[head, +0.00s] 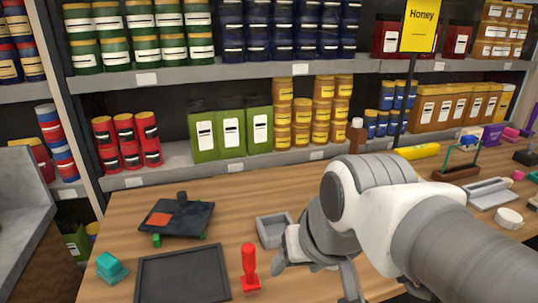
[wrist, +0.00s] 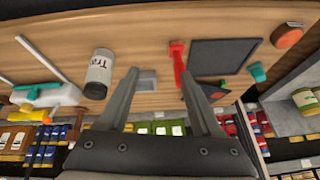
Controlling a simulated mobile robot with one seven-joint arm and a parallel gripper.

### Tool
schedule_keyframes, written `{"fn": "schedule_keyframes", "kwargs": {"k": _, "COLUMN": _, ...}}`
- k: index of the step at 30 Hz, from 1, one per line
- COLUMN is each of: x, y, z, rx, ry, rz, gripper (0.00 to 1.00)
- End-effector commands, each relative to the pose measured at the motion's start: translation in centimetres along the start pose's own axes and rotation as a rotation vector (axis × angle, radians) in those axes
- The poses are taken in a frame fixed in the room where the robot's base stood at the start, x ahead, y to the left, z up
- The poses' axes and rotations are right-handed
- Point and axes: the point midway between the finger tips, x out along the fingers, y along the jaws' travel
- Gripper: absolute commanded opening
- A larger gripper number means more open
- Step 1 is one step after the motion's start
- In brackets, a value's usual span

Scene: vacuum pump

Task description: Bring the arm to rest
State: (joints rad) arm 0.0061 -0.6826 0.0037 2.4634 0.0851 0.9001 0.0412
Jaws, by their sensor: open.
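My arm reaches in from the right of the head view, over the wooden counter (head: 120,215). My gripper (head: 316,275) hangs low over the counter, right of the red-handled tool (head: 248,268) and in front of the small grey tray (head: 270,231). The wrist view, which is upside down, shows both fingers of my gripper (wrist: 160,78) spread apart with nothing held between them. The small grey tray (wrist: 147,80) and the red tool (wrist: 178,62) appear beyond the fingers there.
A black tray (head: 183,277), a teal object (head: 112,267) and a dark device on green feet (head: 178,218) stand on the left. A labelled can (wrist: 98,73) shows in the wrist view. Stocked shelves (head: 230,160) line the back. Bare counter lies between the device and grey tray.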

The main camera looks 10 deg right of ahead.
Motion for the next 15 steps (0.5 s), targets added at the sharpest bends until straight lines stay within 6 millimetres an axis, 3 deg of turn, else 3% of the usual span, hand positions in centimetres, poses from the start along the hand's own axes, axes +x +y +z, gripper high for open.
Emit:
{"fn": "schedule_keyframes", "kwargs": {"k": 6, "x": -0.6, "y": 1.5, "z": 1.1, "rx": -0.097, "ry": 0.032, "rz": 0.062, "gripper": 0.66}}
{"fn": "schedule_keyframes", "kwargs": {"k": 15, "x": -0.7, "y": 1.5, "z": 1.0, "rx": -0.099, "ry": 0.032, "rz": 0.063, "gripper": 0.66}}
